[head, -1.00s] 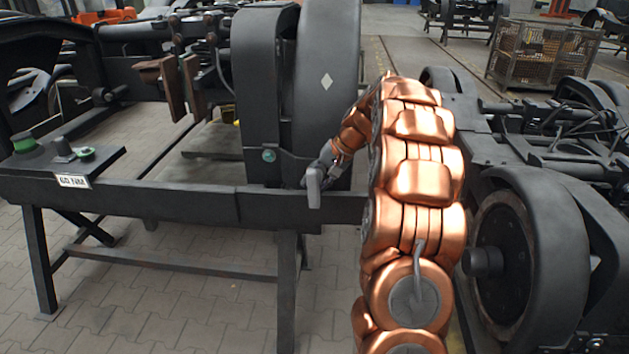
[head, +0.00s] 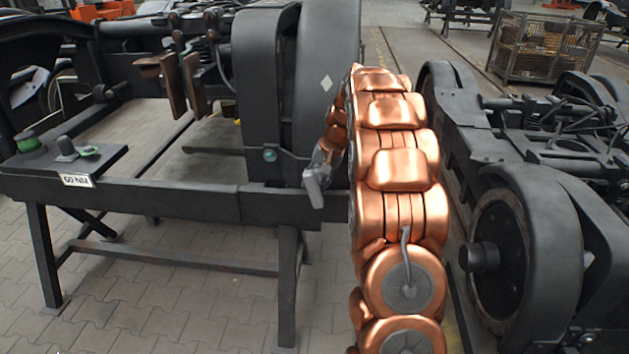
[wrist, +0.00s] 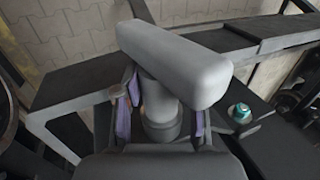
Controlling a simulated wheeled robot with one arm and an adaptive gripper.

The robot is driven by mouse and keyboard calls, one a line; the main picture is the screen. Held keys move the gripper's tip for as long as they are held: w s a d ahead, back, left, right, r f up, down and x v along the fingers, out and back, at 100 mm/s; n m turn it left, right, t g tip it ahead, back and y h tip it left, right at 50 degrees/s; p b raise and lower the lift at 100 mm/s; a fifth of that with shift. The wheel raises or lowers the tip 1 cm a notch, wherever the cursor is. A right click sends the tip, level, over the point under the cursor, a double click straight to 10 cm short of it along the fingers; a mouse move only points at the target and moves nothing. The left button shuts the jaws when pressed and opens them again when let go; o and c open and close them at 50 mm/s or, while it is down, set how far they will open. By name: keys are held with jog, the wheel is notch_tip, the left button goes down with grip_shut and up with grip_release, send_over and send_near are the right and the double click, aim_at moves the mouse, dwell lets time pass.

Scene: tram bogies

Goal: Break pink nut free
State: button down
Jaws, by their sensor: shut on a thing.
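No pink nut is visible in either view; my gripper and the tool may cover it. My gripper (head: 320,168) is at the frame's front beam (head: 215,200), just below and right of a teal nut (head: 269,155). It is shut on a grey tool (head: 313,190), a thick bar on a round shaft. In the wrist view the tool (wrist: 175,65) crosses the top of the fingers, with purple pads on both sides of its shaft. The teal nut (wrist: 240,112) shows to the right there, apart from the tool. The tool's far end is hidden.
A dark wheel (head: 328,60) stands just behind the beam. A tray (head: 110,165) with green-topped pieces and a small label (head: 77,180) sits at the left. Another bogie (head: 530,230) stands close on the right. A mesh crate (head: 545,48) is farther back.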

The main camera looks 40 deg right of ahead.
aim_at(311, 196)
jog(key=shift+r+g+h+p, duration=0.15)
jog(key=shift+g+h+p, duration=0.85)
jog(key=shift+p, duration=0.8)
jog(key=shift+g+h, duration=0.3)
jog(key=shift+h, duration=0.2)
jog(key=shift+a, duration=0.1)
jog(key=shift+s+a+b, duration=0.9)
jog(key=shift+s+a, duration=1.05)
jog(key=shift+s, duration=0.3)
